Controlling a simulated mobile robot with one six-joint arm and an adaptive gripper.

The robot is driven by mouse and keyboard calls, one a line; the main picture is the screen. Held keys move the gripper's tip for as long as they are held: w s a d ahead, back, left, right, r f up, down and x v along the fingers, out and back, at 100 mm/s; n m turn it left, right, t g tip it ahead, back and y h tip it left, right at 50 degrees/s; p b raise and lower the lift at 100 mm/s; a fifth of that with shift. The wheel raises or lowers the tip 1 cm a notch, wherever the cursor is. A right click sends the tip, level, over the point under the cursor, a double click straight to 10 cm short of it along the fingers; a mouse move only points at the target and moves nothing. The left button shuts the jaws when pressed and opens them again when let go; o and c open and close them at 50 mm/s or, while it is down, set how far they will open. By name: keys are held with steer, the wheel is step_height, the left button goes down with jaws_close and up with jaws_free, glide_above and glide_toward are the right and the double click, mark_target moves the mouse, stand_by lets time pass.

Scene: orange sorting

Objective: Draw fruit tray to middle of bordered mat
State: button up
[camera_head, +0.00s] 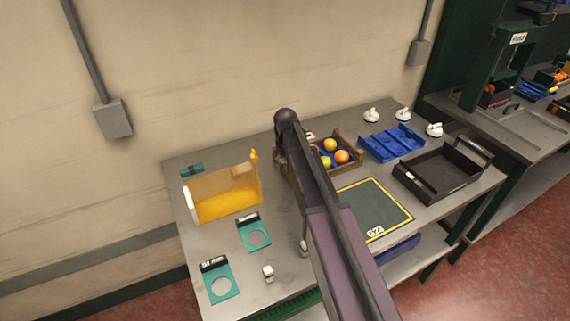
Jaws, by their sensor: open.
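The fruit tray (349,169) is a brown box with a blue inside, holding yellow, orange and green round fruit. It stands toward the back of the grey table, behind the bordered mat, and my arm hides its left part. My gripper (291,172) is open at the tray's left side, mostly hidden by my arm. I cannot tell whether it touches the tray.
A blue divided tray (391,143) and a black tray (445,174) stand to the right. Small white objects (403,114) line the back right.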

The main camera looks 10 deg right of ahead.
steer(key=shift+s, duration=0.1)
jaws_close()
steer(key=shift+s, duration=0.2)
